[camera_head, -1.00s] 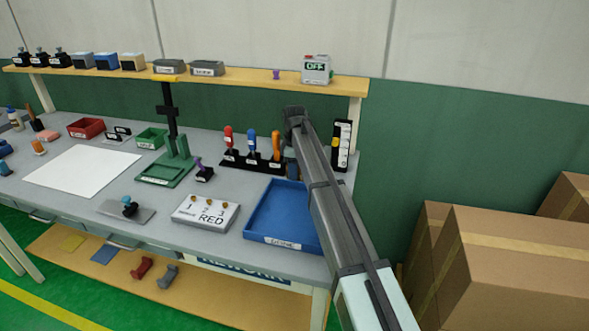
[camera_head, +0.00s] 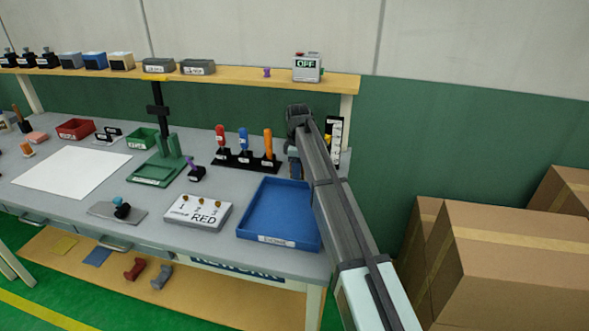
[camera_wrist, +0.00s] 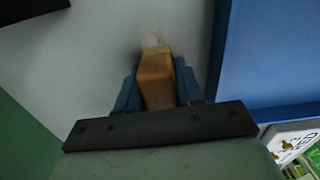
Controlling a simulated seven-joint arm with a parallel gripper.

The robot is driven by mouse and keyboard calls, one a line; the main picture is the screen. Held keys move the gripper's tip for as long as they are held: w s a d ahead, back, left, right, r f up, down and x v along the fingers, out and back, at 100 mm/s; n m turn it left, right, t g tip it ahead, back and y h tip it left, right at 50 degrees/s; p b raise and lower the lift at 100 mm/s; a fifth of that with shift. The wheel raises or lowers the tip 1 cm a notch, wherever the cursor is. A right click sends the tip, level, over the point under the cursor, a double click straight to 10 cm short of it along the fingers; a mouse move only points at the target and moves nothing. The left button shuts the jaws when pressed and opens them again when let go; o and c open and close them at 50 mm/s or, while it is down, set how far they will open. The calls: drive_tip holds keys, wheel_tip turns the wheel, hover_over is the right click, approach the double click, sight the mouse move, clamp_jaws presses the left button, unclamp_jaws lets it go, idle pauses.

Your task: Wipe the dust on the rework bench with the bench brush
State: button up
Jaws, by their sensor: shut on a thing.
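My gripper (camera_wrist: 159,90) has blue fingers and is shut on the tan bench brush (camera_wrist: 157,82). The brush points away from the wrist, with its pale end over the grey rework bench (camera_wrist: 95,60). A faint brownish smear (camera_wrist: 152,35), which looks like dust, lies just beyond that end; I cannot tell whether the brush touches the bench. In the head view the gripper (camera_head: 294,168) is partly hidden by my arm, between the tool rack and the blue tray, and the brush is hidden there. The bench (camera_head: 225,180) runs to the left.
The blue tray (camera_head: 280,238) lies close beside the gripper; its wall also shows in the wrist view (camera_wrist: 222,50). A black rack holding screwdrivers (camera_head: 245,162) stands behind to the left. A black-and-white upright item (camera_head: 335,140) stands behind my arm. Cardboard boxes (camera_head: 500,265) stand at right.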

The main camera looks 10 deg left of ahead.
sight(287, 176)
drive_tip(key=shift+d+f, duration=0.15)
drive_tip(key=shift+d, duration=3.45)
drive_tip(key=shift+a, duration=3.9)
drive_tip(key=shift+a, duration=1.65)
drive_tip(key=shift+r, duration=0.25)
drive_tip(key=shift+r, duration=2.9)
drive_tip(key=shift+r, duration=1.5)
